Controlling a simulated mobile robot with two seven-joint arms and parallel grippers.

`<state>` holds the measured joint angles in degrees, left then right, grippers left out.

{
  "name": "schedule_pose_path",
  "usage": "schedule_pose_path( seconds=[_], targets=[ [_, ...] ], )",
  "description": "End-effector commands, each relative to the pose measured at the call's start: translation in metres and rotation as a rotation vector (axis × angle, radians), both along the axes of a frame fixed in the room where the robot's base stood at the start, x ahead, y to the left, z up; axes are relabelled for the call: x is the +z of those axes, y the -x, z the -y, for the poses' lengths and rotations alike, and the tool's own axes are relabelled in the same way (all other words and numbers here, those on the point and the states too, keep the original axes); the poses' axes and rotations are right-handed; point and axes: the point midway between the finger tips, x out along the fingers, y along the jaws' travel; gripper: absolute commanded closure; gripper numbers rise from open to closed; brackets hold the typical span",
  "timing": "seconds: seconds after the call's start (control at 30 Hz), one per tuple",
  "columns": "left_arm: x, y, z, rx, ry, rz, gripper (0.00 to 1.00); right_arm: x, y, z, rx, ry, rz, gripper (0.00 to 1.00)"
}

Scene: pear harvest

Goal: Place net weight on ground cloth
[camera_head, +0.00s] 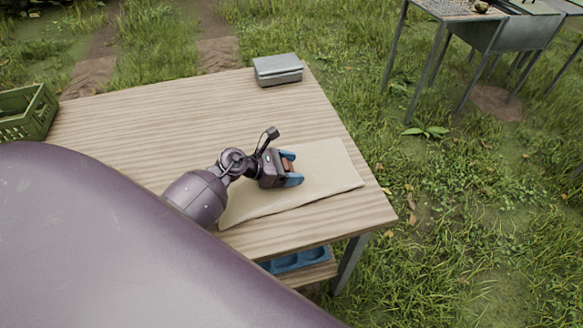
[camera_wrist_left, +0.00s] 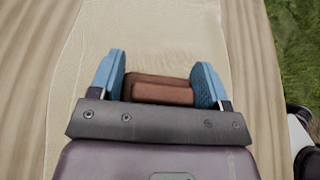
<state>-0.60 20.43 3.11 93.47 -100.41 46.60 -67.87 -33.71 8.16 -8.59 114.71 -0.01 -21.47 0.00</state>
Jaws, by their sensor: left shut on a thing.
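The ground cloth (camera_head: 325,180) is a beige sheet lying flat on the wooden table; it also shows in the left wrist view (camera_wrist_left: 150,30). The net weight (camera_wrist_left: 162,91) is a reddish-brown block between the blue fingers of my left gripper (camera_wrist_left: 160,85). In the head view the left gripper (camera_head: 291,168) is over the cloth, shut on the net weight (camera_head: 287,165), of which only a small part shows. I cannot tell whether the weight touches the cloth. My right gripper is not in view.
The wooden table (camera_head: 170,110) is mostly bare behind the cloth. A grey box (camera_head: 277,69) stands at its far edge and a green crate (camera_head: 28,112) at its left. A blue tray (camera_head: 297,260) sits on a shelf below. Grass surrounds the table; another metal-legged table (camera_head: 440,10) stands far right.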

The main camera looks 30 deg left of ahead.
Motion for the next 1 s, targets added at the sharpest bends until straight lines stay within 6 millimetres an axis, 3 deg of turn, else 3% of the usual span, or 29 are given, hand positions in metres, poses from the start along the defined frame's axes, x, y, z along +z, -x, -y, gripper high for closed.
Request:
schedule_pose_path(
  seconds=[0.07,0.1,0.23,0.27,0.43,0.7,0.9,1.0],
  targets=[
    [-0.011,0.003,0.0,-0.001,-0.003,-0.014,0.63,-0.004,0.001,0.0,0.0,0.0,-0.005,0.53],
    [-0.013,0.003,0.001,-0.002,-0.003,-0.015,0.69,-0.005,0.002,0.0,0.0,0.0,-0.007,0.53],
    [-0.015,0.004,0.001,-0.002,-0.003,-0.02,0.68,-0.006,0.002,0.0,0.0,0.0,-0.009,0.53],
    [-0.016,0.005,0.001,-0.002,-0.004,-0.021,0.29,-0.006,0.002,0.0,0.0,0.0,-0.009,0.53],
    [-0.016,0.005,0.0,-0.002,-0.004,-0.021,0.04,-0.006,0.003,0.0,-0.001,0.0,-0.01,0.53],
    [-0.014,0.005,0.0,-0.002,-0.005,-0.02,0.04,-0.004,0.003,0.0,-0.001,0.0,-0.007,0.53],
    [0.004,0.003,0.0,0.0,-0.002,-0.013,0.04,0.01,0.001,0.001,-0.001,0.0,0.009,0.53],
    [0.007,0.018,-0.014,0.0,-0.008,-0.016,0.04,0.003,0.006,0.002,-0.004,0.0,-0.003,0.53]
  ],
)
